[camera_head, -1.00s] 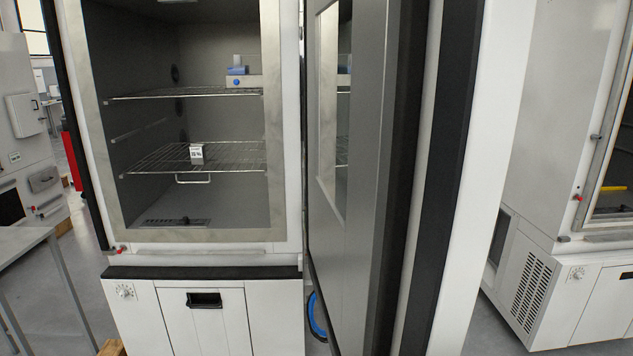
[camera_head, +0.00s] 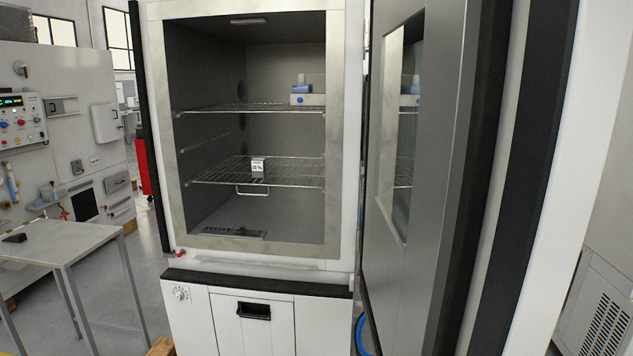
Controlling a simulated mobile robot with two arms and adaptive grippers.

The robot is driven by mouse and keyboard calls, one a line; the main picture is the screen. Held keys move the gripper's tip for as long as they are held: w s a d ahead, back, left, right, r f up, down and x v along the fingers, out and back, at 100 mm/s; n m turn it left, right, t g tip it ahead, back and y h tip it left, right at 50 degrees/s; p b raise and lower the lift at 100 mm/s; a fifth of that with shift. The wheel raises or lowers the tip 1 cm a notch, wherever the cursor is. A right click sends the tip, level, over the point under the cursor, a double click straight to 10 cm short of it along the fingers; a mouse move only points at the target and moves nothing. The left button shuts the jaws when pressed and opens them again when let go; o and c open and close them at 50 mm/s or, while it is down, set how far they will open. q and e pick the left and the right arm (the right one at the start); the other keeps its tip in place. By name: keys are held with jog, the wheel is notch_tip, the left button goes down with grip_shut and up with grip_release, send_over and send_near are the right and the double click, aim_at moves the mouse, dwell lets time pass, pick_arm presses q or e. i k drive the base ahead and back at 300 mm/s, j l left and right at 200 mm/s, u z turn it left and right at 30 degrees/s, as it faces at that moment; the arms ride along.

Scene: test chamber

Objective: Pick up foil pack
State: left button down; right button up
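No foil pack can be made out for certain. The test chamber (camera_head: 345,240) stands open in front of me with two wire shelves inside. On the lower wire shelf (camera_head: 290,178) sits a small white tag or block with dark print (camera_head: 257,167), near its front edge; I cannot tell if it is a pack or a shelf label. On the upper wire shelf (camera_head: 215,109) a blue and white object (camera_head: 303,95) stands at the back right. Neither of my grippers is in view.
The chamber door (camera_head: 440,190) stands open on the right and takes up much of that side. A grey table (camera_head: 60,245) with a small black item (camera_head: 15,238) stands at the left. A wall panel with knobs (camera_head: 20,125) is behind it. Floor shows between table and chamber.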

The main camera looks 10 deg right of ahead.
aim_at(258, 167)
jog(key=i+j, duration=0.55)
jog(key=i, duration=0.2)
jog(key=i+j, duration=0.45)
jog(key=i+u, duration=0.05)
jog(key=i, duration=0.05)
